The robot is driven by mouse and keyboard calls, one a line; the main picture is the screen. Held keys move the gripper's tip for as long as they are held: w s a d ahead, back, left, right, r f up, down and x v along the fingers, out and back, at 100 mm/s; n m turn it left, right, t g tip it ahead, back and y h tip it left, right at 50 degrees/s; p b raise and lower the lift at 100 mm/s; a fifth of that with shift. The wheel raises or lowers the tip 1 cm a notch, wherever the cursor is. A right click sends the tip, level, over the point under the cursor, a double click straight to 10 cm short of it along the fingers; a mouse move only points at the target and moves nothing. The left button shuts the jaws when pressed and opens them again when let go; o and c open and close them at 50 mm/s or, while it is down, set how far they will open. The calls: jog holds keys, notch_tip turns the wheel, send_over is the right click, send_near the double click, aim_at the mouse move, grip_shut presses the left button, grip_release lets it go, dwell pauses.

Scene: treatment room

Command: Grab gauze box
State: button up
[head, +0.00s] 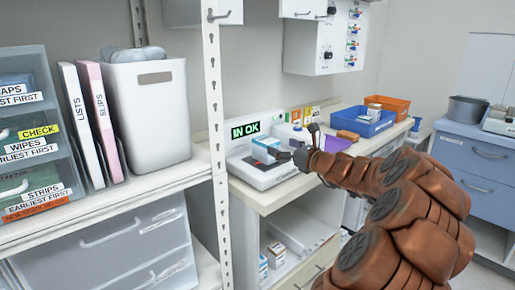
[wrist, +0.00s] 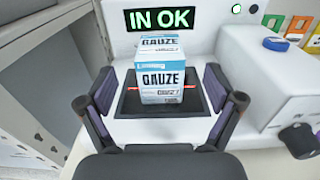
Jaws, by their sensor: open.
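The gauze box (wrist: 162,78) is a white and blue carton marked GAUZE. It stands upright on a dark pad (wrist: 128,106) of a white device with a lit IN OK display (wrist: 160,18). In the head view the box (head: 265,151) sits on the device (head: 262,174), partly behind my gripper (head: 288,153). In the wrist view my gripper (wrist: 162,96) is open, with one dark finger on each side of the box. Gaps show between the fingers and the box, so it is not held.
A white shelf post (head: 216,130) stands left of the device. A blue bin (head: 362,121) and an orange bin (head: 388,105) are farther along the counter. In the wrist view, a white housing with a dark knob (wrist: 300,140) stands close to the right finger.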

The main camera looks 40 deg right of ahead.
aim_at(265, 139)
jog(key=shift+w+a, duration=0.15)
jog(key=shift+w, duration=0.85)
jog(key=shift+w+d, duration=0.2)
jog(key=shift+w, duration=2.95)
jog(key=shift+c, duration=0.3)
jog(key=c, duration=1.3)
